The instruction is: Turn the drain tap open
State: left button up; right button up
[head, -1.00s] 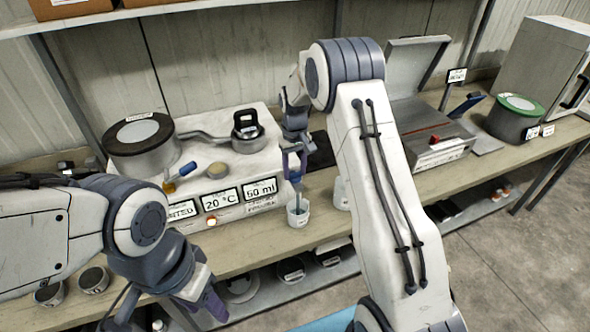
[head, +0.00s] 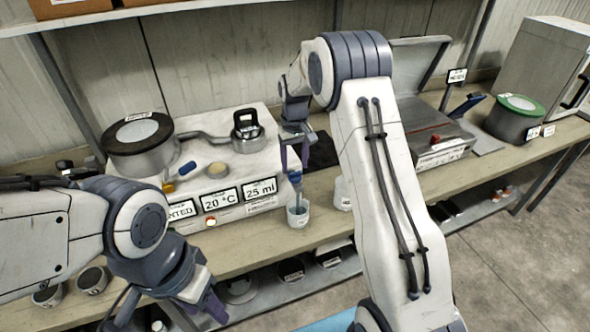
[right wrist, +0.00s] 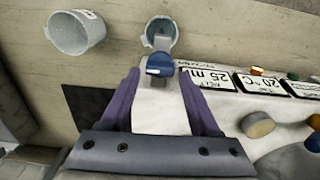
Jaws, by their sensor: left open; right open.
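The blue drain tap (head: 295,178) sits on the right end of the white apparatus (head: 240,165), above a small cup (head: 298,215) on the bench. In the right wrist view the tap's blue handle (right wrist: 160,65) lies at the fingertips, with the cup (right wrist: 175,27) beyond and beneath its grey spout. My right gripper (head: 294,160) is open, just above the tap; I cannot tell whether it touches. My left gripper (head: 207,306) is open and empty low at the bench's front edge. The apparatus's right display (head: 259,188) reads 25 ml.
A second cup (head: 342,193) stands right of the first; it shows larger in the right wrist view (right wrist: 75,35). A blue-handled brass valve (head: 182,173) and a round vessel (head: 140,145) are on the apparatus's left. A grey box with a lid (head: 432,145) stands further right.

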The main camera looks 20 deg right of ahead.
aim_at(295, 171)
notch_tip(295, 171, up, 8)
jog(key=b, duration=0.1)
dwell(0.4)
